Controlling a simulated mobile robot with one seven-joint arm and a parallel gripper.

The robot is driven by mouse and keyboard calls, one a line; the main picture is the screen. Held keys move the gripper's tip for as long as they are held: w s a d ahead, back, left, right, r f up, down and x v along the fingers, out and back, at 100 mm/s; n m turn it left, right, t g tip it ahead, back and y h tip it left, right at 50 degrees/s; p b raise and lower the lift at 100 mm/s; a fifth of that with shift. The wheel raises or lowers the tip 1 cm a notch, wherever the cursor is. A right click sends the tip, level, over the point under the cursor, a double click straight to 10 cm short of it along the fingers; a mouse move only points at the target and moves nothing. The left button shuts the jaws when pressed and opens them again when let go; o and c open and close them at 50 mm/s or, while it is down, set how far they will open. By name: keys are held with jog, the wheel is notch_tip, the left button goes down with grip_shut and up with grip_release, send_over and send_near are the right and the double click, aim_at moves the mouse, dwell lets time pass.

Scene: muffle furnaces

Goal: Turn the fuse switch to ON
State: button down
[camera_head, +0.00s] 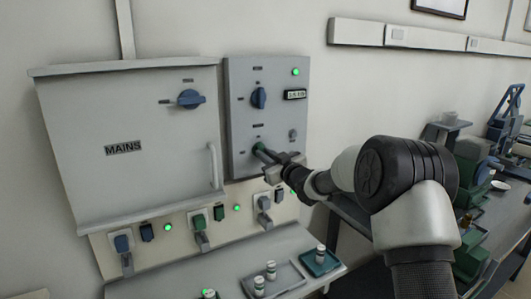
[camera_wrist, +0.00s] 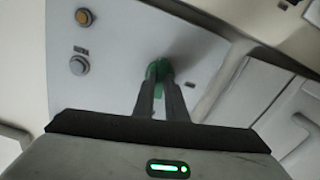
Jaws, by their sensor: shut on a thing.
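A grey control panel (camera_head: 240,75) hangs on the wall to the right of the MAINS cabinet. A green rotary switch (camera_head: 258,147) sits low on this panel; its label is too small to read. It also shows in the wrist view (camera_wrist: 158,68), at the tips of my fingers. My gripper (camera_head: 270,155) is at the panel, shut on the green switch. The fingers (camera_wrist: 161,92) cover part of the switch, so its exact setting is hard to tell. A blue rotary switch (camera_head: 259,98) is higher on the same panel, upright, beside a small display (camera_head: 295,94).
The MAINS cabinet (camera_head: 130,175) has a blue knob (camera_head: 190,98) and a handle (camera_head: 213,165). Below are plugs in sockets (camera_head: 200,238) with green lights. A bench (camera_head: 215,264) holds trays with small jars (camera_head: 270,270). Lab equipment (camera_head: 470,150) stands at the right.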

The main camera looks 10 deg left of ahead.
jog(key=shift+m+p, duration=0.35)
jog(key=shift+m, duration=0.75)
jog(key=c, duration=1.8)
grip_release()
jog(key=v, duration=1.7)
jog(key=shift+s+d, duration=0.2)
